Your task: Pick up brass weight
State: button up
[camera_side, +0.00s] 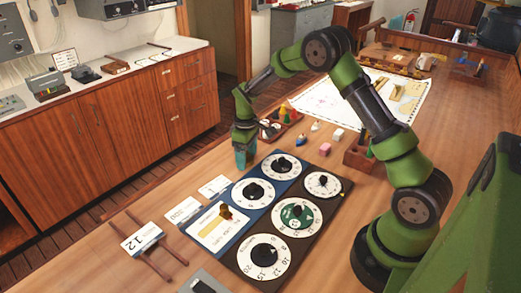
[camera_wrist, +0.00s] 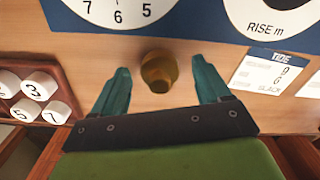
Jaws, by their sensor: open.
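The brass weight (camera_wrist: 158,74) is a small, rounded, gold-brown piece standing on the wooden table, just outside the edge of the dial board. In the wrist view it lies between the teal fingertips of my gripper (camera_wrist: 161,70), with a gap on both sides. My gripper is open and empty. In the side view my gripper (camera_side: 243,158) points down at the far edge of the dial board, and I cannot make out the weight there. How far the fingertips are above the table is hard to tell.
The dial board (camera_side: 236,258) with several round dials lies right beside my gripper. A tide card (camera_wrist: 268,72) lies at the right.

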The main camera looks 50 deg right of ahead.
jog(key=c, duration=1.3)
jog(key=shift+r, duration=0.15)
